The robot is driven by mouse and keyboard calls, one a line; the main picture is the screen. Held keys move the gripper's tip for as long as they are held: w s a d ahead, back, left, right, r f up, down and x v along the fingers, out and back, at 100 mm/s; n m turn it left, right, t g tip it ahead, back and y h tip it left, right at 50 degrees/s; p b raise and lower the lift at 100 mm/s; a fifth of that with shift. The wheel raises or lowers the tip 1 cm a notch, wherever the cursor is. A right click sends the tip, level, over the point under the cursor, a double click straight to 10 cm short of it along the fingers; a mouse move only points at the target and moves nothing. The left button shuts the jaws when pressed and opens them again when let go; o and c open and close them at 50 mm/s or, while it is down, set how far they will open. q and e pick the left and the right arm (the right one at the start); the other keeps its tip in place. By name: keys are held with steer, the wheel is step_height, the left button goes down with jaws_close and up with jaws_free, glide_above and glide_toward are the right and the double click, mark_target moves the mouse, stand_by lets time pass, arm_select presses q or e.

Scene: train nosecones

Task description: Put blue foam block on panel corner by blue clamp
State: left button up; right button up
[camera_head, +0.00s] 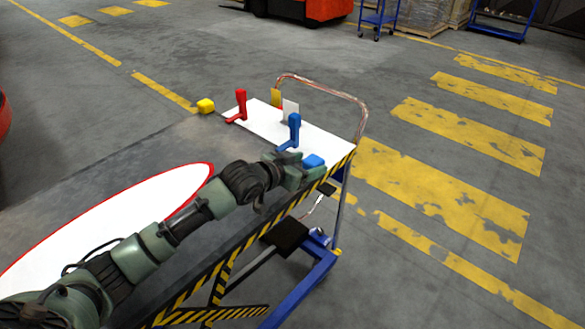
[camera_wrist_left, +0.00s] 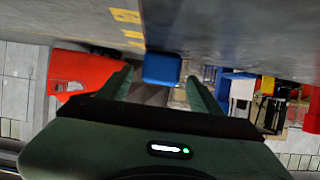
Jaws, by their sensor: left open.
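A blue foam block (camera_head: 313,160) sits at the near right end of the cart, by the striped edge. A white panel (camera_head: 320,138) lies just beyond it; I cannot tell whether the block rests on the panel. A blue clamp (camera_head: 294,129) stands upright on the panel, behind and left of the block. My left gripper (camera_head: 312,172) is right by the block, with its jaws open. In the left wrist view the blue block (camera_wrist_left: 161,67) shows between and just past the two fingertips. Contact with the fingers is unclear. My right gripper is out of view.
A red clamp (camera_head: 240,104) stands on the panel's far left part. A yellow block (camera_head: 205,106) lies left of the panel. The cart's metal handle (camera_head: 335,89) rises behind the panel. A white oval with red rim (camera_head: 120,220) lies at the left.

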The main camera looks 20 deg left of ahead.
arm_select(q)
steer(key=b+v, duration=0.1)
steer(key=v, duration=0.8)
steer(key=shift+s+a+r, duration=0.1)
steer(key=shift+s, duration=0.15)
